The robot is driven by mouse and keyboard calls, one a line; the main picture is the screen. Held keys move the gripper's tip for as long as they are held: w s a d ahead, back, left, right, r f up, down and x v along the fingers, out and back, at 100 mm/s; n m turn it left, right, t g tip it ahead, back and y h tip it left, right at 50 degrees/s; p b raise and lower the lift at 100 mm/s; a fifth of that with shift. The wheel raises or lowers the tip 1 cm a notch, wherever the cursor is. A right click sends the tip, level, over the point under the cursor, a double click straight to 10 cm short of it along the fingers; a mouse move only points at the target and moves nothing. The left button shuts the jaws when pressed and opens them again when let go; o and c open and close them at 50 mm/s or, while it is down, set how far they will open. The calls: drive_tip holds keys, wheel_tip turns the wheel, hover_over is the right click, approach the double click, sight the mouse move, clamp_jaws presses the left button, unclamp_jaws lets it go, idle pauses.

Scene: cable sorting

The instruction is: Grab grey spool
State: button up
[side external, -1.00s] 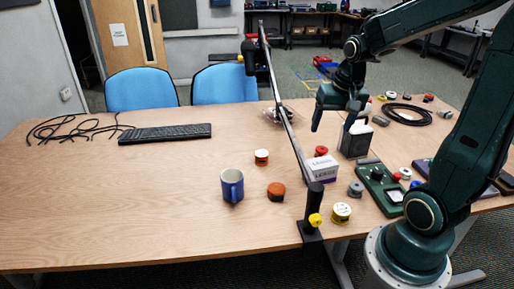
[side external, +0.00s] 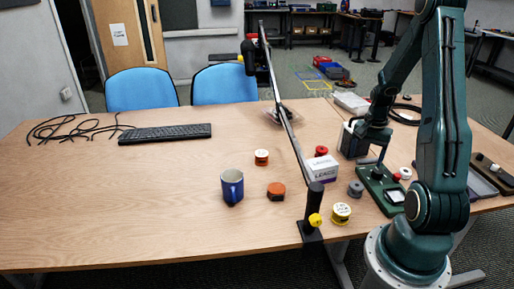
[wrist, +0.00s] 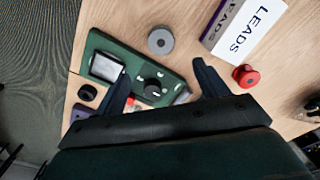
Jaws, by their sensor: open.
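The grey spool (side external: 355,188) stands on the table just left of the green instrument, near the LEADS box. In the wrist view the grey spool (wrist: 160,40) shows its round top with a dark centre hole, ahead of the space between my fingers. My gripper (wrist: 163,75) is open and empty, one finger over the green instrument and the other near the red spool. In the side external view my gripper (side external: 365,148) hangs above the table behind the grey spool, apart from it. Its fingers partly overlap the dark box there.
The white and purple LEADS box (wrist: 240,30) and a red spool (wrist: 246,76) lie to the right in the wrist view. The green instrument (wrist: 113,58) lies to the left. A slanted rail (side external: 287,120) crosses the table left of the LEADS box.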

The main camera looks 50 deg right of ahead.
sight(357, 185)
drive_tip(key=shift+f, duration=0.2)
drive_tip(key=shift+f, duration=4.15)
drive_tip(key=shift+f, duration=0.1)
drive_tip(key=shift+w+a+f, duration=0.1)
drive_tip(key=shift+w+f, duration=0.05)
drive_tip(key=shift+f, duration=2.35)
drive_tip(key=c, duration=1)
drive_tip(key=shift+c, duration=0.2)
drive_tip(key=shift+r, duration=0.1)
